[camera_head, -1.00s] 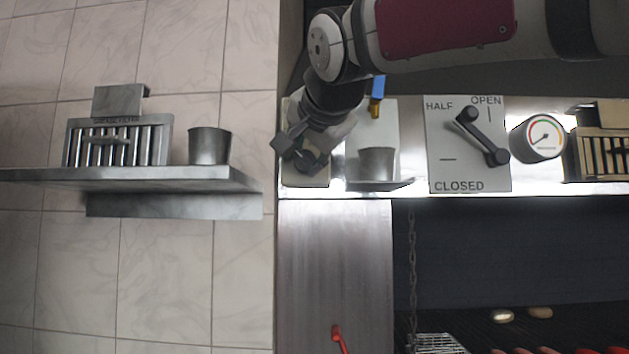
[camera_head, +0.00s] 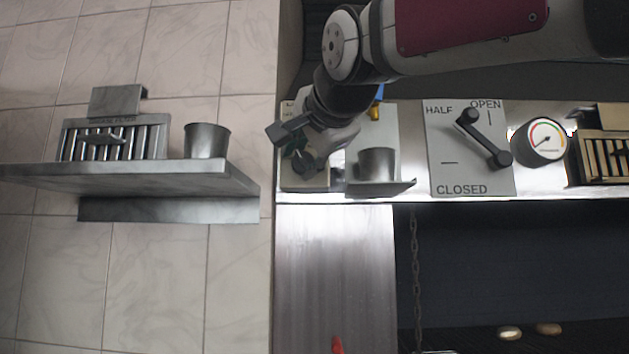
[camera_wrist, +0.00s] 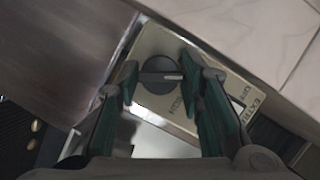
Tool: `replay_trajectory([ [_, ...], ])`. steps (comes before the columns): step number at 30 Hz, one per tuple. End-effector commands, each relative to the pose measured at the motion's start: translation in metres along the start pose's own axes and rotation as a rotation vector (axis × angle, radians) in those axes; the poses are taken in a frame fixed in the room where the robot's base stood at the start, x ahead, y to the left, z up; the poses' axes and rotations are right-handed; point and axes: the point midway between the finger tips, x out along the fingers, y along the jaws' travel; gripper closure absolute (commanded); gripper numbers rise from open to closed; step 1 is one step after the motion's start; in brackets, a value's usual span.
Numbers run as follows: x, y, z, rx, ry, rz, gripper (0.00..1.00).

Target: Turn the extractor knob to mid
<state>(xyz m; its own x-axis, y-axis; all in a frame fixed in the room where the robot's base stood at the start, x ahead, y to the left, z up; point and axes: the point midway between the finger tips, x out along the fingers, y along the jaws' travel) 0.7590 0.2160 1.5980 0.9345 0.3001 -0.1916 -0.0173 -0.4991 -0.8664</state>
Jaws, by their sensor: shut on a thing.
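The extractor knob (camera_wrist: 158,75) is a round dark knob with a pale line across its face. It sits on a cream plate (camera_wrist: 155,40) printed with OFF, HIGH and part of a longer word. In the wrist view, my gripper (camera_wrist: 160,72) has its green-padded fingers on either side of the knob, shut on it. The pale line lies nearly level in that view. In the head view, my gripper (camera_head: 297,152) is at the plate at the left end of the panel, and my wrist hides much of the plate.
Right of the plate are a metal cup (camera_head: 377,163) on a small ledge, a HALF/OPEN/CLOSED lever (camera_head: 484,138) and a round gauge (camera_head: 540,140). A wall shelf (camera_head: 130,178) at left holds a slatted filter (camera_head: 112,140) and another cup (camera_head: 207,141).

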Motion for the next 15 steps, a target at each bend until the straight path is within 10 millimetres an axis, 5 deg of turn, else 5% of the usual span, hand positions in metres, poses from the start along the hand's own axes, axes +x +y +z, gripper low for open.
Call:
replay_trajectory([
  [1, 0.0000, -0.0004, -0.0014, 0.000, 0.003, -0.002, 0.93],
  [2, 0.0000, -0.0004, -0.0014, 0.000, 0.003, -0.002, 0.59],
  [4, 0.0000, -0.0003, -0.0013, 0.000, 0.003, -0.001, 0.45],
  [15, -0.0033, -0.0004, -0.0006, -0.001, 0.001, -0.001, 0.45],
])
